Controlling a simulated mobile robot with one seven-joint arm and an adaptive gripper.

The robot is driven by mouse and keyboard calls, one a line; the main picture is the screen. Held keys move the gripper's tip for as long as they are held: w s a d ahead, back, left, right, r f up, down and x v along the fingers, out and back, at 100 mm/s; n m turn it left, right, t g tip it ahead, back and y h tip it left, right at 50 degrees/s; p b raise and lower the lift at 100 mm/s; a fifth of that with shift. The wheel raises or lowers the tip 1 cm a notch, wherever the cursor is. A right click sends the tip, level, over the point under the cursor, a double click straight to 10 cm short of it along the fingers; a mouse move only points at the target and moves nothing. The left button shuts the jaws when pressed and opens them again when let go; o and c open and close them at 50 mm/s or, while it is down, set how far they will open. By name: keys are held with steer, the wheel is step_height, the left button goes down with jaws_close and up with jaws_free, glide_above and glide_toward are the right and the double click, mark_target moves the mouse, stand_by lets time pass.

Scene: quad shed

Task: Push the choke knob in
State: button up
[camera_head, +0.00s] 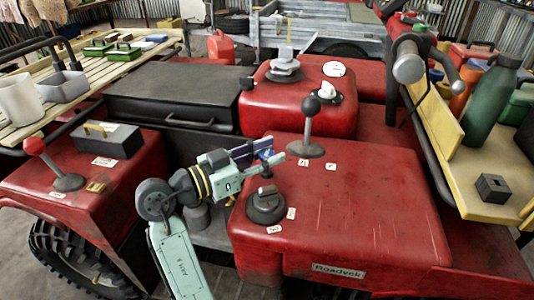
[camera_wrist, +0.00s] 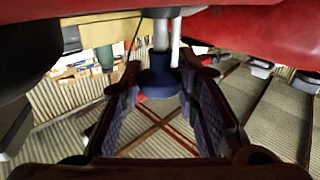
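A dark blue knob on a pale metal stem, which looks like the choke knob, is in the head view (camera_head: 267,155), close to the red body panel. It also shows in the wrist view (camera_wrist: 159,82), with its stem (camera_wrist: 161,35) visible, standing out from the red panel. My gripper (camera_head: 270,151) reaches in from the left at the knob. In the wrist view my gripper (camera_wrist: 166,88) has its two fingers apart, one on each side of the knob. Gaps show beside the knob, so the fingers do not appear closed on it.
A black rotary switch (camera_head: 266,206) sits on the red panel just below my gripper. A black-ball lever (camera_head: 310,118) rises behind it. A red-ball lever (camera_head: 45,160) stands at left, and a green bottle (camera_head: 490,105) at right.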

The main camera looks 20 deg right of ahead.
jaws_close()
stand_by(0.3)
step_height(320, 180, down, 3)
steer(key=b, duration=0.3)
steer(key=shift+r, duration=0.2)
steer(key=o, duration=0.6)
jaws_free()
steer(key=shift+c, duration=0.2)
